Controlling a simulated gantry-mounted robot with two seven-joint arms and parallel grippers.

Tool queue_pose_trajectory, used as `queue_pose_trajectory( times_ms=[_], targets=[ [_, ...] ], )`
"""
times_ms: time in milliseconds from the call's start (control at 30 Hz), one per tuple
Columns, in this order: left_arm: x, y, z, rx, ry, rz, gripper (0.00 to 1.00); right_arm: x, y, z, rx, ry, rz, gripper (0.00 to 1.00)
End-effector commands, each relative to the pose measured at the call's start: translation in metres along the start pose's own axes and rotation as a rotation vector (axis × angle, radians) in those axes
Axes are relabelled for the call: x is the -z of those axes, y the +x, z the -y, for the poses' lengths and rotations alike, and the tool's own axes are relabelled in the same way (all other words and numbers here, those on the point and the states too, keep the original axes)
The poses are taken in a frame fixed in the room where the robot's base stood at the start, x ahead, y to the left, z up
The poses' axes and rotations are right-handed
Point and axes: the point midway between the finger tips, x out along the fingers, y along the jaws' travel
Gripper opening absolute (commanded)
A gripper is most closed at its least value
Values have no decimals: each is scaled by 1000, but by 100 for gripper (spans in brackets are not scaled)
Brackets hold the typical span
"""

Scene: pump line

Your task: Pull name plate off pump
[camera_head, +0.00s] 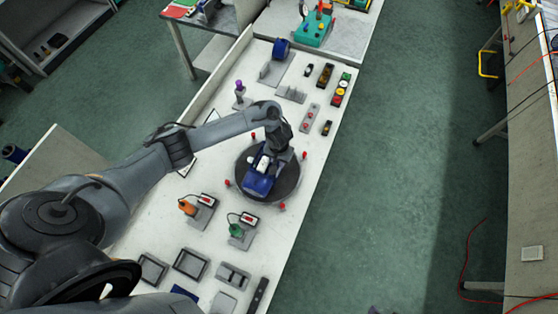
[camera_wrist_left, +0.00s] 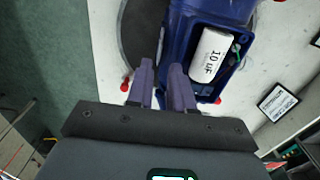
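The blue pump (camera_head: 258,184) stands on a dark round turntable (camera_head: 290,190) on the white bench. In the left wrist view the blue pump housing (camera_wrist_left: 180,25) fills the top middle, with an open box holding a white capacitor (camera_wrist_left: 208,55) marked "10 uF". My left gripper (camera_head: 279,148) is over the far side of the pump. In the left wrist view its two fingers (camera_wrist_left: 162,76) are apart, tips close to the housing's side; I see nothing held between them. I cannot make out the name plate. My right gripper is not in view.
Red knobs (camera_head: 227,183) ring the turntable. Two small fixtures, one with an orange tool (camera_head: 187,207) and one with a green tool (camera_head: 236,230), stand nearer. Grey trays (camera_head: 190,263) lie at the near end. The bench's right edge borders open green floor.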

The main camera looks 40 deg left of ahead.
Motion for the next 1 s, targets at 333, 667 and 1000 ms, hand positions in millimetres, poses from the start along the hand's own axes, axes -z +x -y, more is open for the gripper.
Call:
queue_pose_trajectory(
  times_ms=[333,667,1000],
  targets=[
    [0,21,0,-1,1,-2,21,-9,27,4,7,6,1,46],
    [0,31,0,-1,1,0,21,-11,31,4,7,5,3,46],
    [0,31,-1,-1,1,0,21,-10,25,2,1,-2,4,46]
  ],
)
